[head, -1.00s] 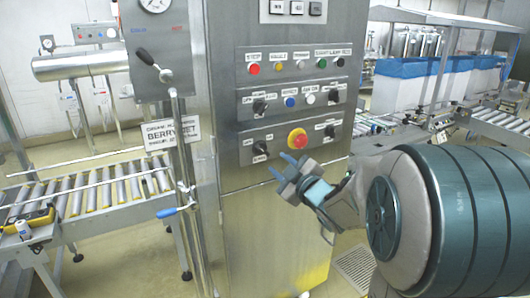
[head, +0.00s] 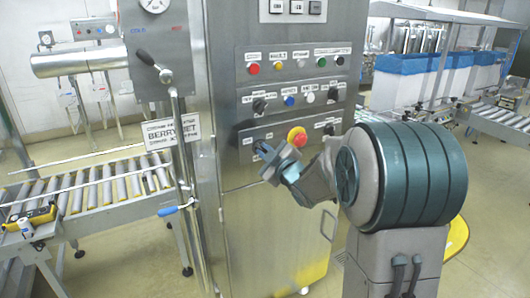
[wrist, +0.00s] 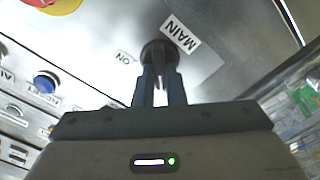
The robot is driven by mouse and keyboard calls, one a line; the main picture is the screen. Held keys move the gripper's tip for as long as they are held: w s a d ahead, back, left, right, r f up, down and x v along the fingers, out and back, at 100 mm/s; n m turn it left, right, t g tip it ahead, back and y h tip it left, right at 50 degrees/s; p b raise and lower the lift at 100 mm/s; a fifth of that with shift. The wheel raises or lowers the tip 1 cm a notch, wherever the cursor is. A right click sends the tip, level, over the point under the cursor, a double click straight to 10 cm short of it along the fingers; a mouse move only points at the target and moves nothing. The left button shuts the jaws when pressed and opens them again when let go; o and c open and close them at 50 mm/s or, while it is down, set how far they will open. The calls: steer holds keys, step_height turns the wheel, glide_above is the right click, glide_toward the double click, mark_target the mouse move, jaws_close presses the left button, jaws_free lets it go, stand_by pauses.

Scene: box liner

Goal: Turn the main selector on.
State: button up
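The main selector (wrist: 153,50) is a dark round knob on the steel cabinet front, beside a white MAIN label (wrist: 181,33) and a small ON mark (wrist: 125,57) in the wrist view, which looks at the panel upside down. My gripper (wrist: 158,73) is at the knob. Its two blue fingers lie close together, one on each side of the dark handle, and appear shut on it. In the head view my gripper (head: 263,153) is at the panel's lower left and hides most of the knob. Which way the handle points is hard to tell.
The red emergency button on its yellow base (head: 297,137) is just right of my gripper. Several buttons and another black selector (head: 260,106) are above. A valve lever with a pipe (head: 165,75) stands left of the cabinet, and a roller conveyor (head: 95,190) farther left.

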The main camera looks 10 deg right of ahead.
jaws_close()
steer(key=m, duration=0.5)
steer(key=shift+d+m, duration=0.1)
steer(key=shift+m, duration=0.2)
steer(key=shift+w+d+f+m+p, duration=0.15)
steer(key=shift+m+p, duration=0.75)
steer(key=shift+m, duration=2.2)
steer(key=shift+s+d+r+m+p, duration=0.1)
steer(key=shift+m+p, duration=0.8)
steer(key=shift+m, duration=2.2)
steer(key=o, duration=0.7)
jaws_free()
